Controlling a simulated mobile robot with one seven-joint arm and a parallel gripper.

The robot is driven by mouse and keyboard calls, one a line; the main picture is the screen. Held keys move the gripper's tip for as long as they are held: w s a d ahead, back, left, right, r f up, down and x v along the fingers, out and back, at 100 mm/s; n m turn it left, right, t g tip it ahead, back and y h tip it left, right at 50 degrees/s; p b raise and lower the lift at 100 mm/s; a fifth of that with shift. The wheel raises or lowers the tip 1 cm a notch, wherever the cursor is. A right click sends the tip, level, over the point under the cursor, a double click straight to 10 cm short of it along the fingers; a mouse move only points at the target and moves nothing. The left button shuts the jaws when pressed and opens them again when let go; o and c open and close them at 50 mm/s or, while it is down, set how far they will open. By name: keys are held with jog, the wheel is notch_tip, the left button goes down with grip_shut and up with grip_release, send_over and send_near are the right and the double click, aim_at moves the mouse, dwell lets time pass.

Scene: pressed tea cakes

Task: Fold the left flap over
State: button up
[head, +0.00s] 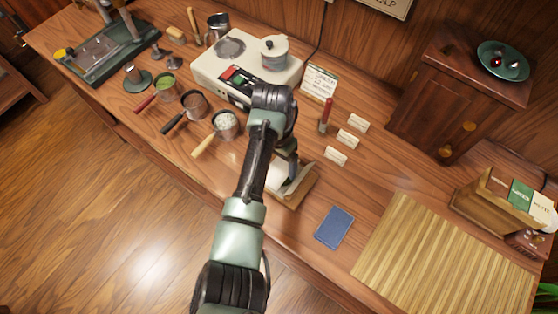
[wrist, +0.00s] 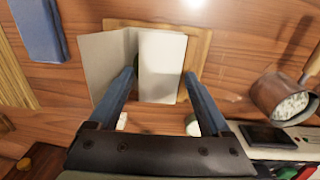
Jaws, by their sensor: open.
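The pale paper wrapper lies on a small wooden board (head: 302,190), partly hidden by my arm in the head view. In the wrist view two paper panels show: a left panel (wrist: 106,62), slanting outward, and a right panel (wrist: 163,62), upright in the picture. A narrow dark green sliver shows between them; most of what lies under the paper is hidden. The wrist view is turned about, so its right panel is on the head view's left. My gripper (wrist: 158,75) is open, its fingers either side of the right panel; I cannot tell whether they touch it.
A blue booklet (head: 334,227) and a bamboo mat (head: 440,262) lie to the right. Several small pans, including one with pale contents (head: 225,122), stand left of my arm. A cream stove unit (head: 215,70) and small cards (head: 347,138) are behind. Bare table lies around the board's front.

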jog(key=shift+f, duration=0.15)
jog(key=shift+d, duration=0.1)
jog(key=c, duration=1.1)
jog(key=shift+s+d+p, duration=0.1)
jog(key=shift+p, duration=0.5)
jog(key=shift+y, duration=0.3)
jog(key=shift+f, duration=0.1)
jog(key=shift+t, duration=0.3)
jog(key=o, duration=1.1)
